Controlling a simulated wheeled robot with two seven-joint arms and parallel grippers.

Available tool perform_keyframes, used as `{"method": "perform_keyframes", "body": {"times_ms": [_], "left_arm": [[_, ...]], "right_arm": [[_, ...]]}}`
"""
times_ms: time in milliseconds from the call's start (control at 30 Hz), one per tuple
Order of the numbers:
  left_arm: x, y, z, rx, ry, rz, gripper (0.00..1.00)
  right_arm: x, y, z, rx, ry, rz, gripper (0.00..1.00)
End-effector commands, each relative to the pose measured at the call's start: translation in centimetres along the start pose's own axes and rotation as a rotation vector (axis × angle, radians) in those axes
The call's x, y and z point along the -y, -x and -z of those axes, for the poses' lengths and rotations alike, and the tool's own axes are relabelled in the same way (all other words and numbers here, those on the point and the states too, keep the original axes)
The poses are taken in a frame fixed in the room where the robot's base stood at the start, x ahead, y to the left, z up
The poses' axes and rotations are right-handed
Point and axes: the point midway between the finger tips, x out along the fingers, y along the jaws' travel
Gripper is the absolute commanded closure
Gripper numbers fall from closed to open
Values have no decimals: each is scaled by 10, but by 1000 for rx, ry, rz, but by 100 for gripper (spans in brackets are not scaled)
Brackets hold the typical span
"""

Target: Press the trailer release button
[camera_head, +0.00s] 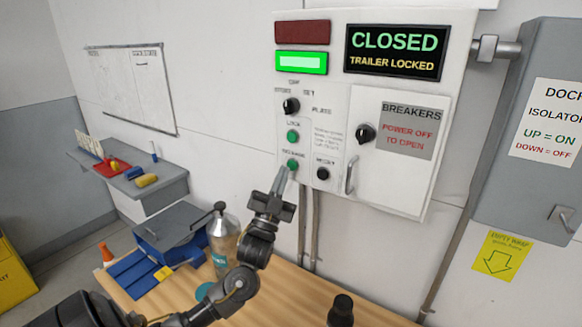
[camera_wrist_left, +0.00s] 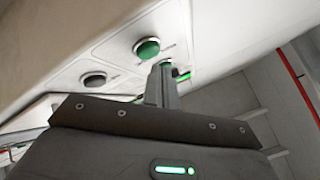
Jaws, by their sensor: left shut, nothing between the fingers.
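The control panel (camera_head: 340,110) on the wall has a green release button (camera_head: 292,164) below a green lock button (camera_head: 292,136). The black reset button (camera_head: 323,173) is to the right. My left gripper (camera_head: 283,174) is shut and empty, its tips close to the release button's lower left edge in the head view. In the left wrist view, the shut fingers (camera_wrist_left: 163,82) point at the panel beside a green button (camera_wrist_left: 147,49), which looks like the release button. I cannot tell whether they touch. The display (camera_head: 395,53) reads CLOSED, TRAILER LOCKED.
A green lamp (camera_head: 301,62) is lit under a dark red one (camera_head: 302,32). A breaker door with a handle (camera_head: 351,177) is to the right.

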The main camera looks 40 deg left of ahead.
Motion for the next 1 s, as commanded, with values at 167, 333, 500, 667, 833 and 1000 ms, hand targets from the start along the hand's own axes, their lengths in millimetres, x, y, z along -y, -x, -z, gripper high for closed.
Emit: {"method": "perform_keyframes", "body": {"times_ms": [167,333,500,667,833,1000], "left_arm": [[-1,-2,-1,0,0,1,100],[-4,-6,-4,1,0,0,100],[-4,-6,-4,0,0,0,100],[-4,-6,-4,0,0,0,100],[-5,-7,-5,0,0,0,100],[-6,-8,-6,0,0,0,100]], "right_arm": [[0,-1,0,0,0,0,100],[0,-2,0,0,0,0,100],[0,-1,0,0,0,0,100],[0,-1,0,0,0,0,100],[1,-2,0,0,0,1,100],[2,-2,0,0,-1,2,100]]}}
